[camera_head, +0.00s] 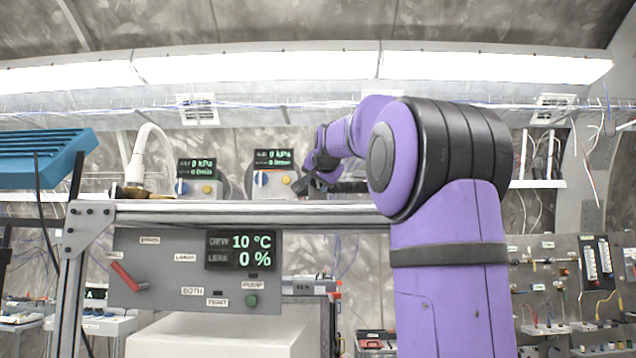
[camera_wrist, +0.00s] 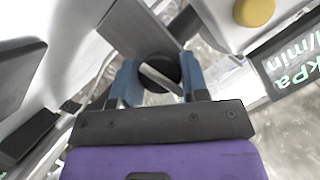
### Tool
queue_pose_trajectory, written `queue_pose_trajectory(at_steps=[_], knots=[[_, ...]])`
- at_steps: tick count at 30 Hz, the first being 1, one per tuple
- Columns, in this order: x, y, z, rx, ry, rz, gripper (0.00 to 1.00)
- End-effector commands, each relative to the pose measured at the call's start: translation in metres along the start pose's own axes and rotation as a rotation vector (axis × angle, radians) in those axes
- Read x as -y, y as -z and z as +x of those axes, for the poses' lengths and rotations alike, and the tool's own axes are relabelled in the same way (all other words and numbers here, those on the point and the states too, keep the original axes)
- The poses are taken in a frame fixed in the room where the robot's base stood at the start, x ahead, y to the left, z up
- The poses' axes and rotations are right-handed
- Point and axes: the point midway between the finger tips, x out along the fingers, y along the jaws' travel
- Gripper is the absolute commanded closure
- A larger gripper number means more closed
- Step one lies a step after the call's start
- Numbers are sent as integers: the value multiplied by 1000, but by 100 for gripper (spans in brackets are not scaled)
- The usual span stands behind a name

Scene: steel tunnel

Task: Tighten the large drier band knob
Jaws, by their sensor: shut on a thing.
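My gripper (camera_wrist: 160,82) has its two blue fingers on either side of a dark round knob (camera_wrist: 153,67) with a pale bar across its face, and is shut on it. I take this for the large drier's band knob; no label on it is readable. In the head view my gripper (camera_head: 308,184) is at the right side of the right-hand drier unit (camera_head: 272,188), the larger-looking of two. The held knob cannot be made out there. That unit has a display (camera_head: 272,158) reading 0 kPa, a blue knob (camera_head: 260,180) and a yellow knob (camera_head: 286,180).
A second drier unit (camera_head: 197,187) with its own display stands to the left on the shelf (camera_head: 240,207). A white spout (camera_head: 148,150) is beside it. Below, a control panel (camera_head: 150,265) reads 10 °C and 0 %. A blue slatted box (camera_head: 45,145) is far left.

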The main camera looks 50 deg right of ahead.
Motion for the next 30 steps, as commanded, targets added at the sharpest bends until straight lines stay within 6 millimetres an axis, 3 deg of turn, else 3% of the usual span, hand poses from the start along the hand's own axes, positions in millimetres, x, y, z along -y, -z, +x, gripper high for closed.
queue_pose_trajectory(at_steps=[2, 3, 6, 17, 20, 30], knots=[[0, 0, 0, 1, -1, -1, 83], [0, 0, 0, 1, -1, -1, 57], [0, 0, 0, 1, -1, -1, 34], [0, 0, -5, -1, 0, -2, 33], [0, 0, -15, -1, 0, -2, 33], [0, 0, -78, -2, 1, -1, 33]])
